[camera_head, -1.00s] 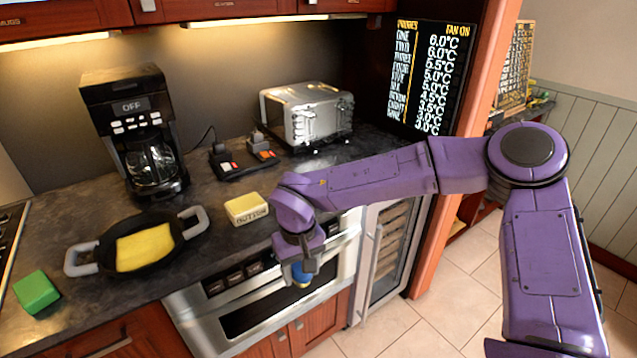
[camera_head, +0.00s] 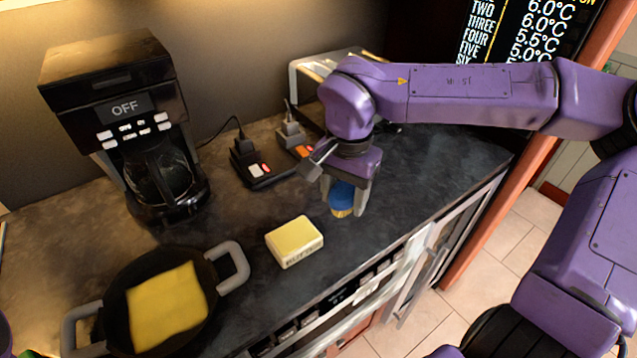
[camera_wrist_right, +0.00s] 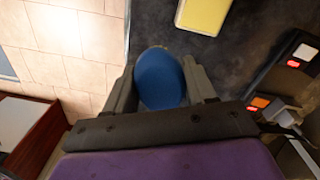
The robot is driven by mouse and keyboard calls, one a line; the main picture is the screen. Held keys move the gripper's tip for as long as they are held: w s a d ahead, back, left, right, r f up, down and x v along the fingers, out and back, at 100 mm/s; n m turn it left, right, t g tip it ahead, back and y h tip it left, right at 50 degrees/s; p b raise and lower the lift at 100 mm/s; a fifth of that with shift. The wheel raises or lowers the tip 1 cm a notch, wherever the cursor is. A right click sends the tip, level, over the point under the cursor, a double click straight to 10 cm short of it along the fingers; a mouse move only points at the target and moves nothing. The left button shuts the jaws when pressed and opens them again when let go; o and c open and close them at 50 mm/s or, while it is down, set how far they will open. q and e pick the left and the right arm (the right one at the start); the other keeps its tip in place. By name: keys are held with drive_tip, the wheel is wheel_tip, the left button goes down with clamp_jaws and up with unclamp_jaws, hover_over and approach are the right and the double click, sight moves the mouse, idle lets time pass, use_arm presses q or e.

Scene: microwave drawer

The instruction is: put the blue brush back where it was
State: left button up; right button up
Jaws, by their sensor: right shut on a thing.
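The blue brush (camera_head: 342,198) has a blue top and a pale yellow lower end. My right gripper (camera_head: 346,197) is shut on it, with one finger on each side. In the head view the brush appears over or at the dark counter, right of the butter; I cannot tell whether it touches the surface. In the right wrist view the brush (camera_wrist_right: 160,78) shows as a blue oval between the two grey fingers (camera_wrist_right: 161,88). My left gripper is not in view.
A butter block (camera_head: 294,241) sits left of the brush. A black pan (camera_head: 118,300) with a yellow slab is further left. Switch boxes (camera_head: 262,168), a coffee maker (camera_head: 150,130) and a toaster (camera_head: 305,75) stand behind. Counter right of the gripper (camera_head: 440,170) is clear.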

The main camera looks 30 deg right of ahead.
drive_tip(key=w+d+f+p, duration=0.1)
drive_tip(key=w+d+f, duration=0.1)
drive_tip(key=w+f, duration=0.1)
drive_tip(key=w+d+f+p, duration=0.1)
drive_tip(key=w+d+f, duration=0.1)
drive_tip(key=w+f, duration=0.1)
drive_tip(key=w+d+f+p, duration=0.1)
drive_tip(key=w+d+f, duration=0.1)
drive_tip(key=w, duration=0.3)
drive_tip(key=shift+w+f+p, duration=0.1)
drive_tip(key=shift+f+p, duration=0.25)
drive_tip(key=shift+f, duration=0.1)
wheel_tip(320, 180, down, 3)
drive_tip(key=shift+f, duration=0.1)
drive_tip(key=shift+w+f, duration=0.15)
drive_tip(key=shift+f, duration=0.15)
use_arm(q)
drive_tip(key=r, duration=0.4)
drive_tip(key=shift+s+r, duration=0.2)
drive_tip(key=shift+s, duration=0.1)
use_arm(e)
drive_tip(key=o, duration=1.3)
drive_tip(key=shift+f, duration=0.1)
drive_tip(key=shift+c, duration=0.2)
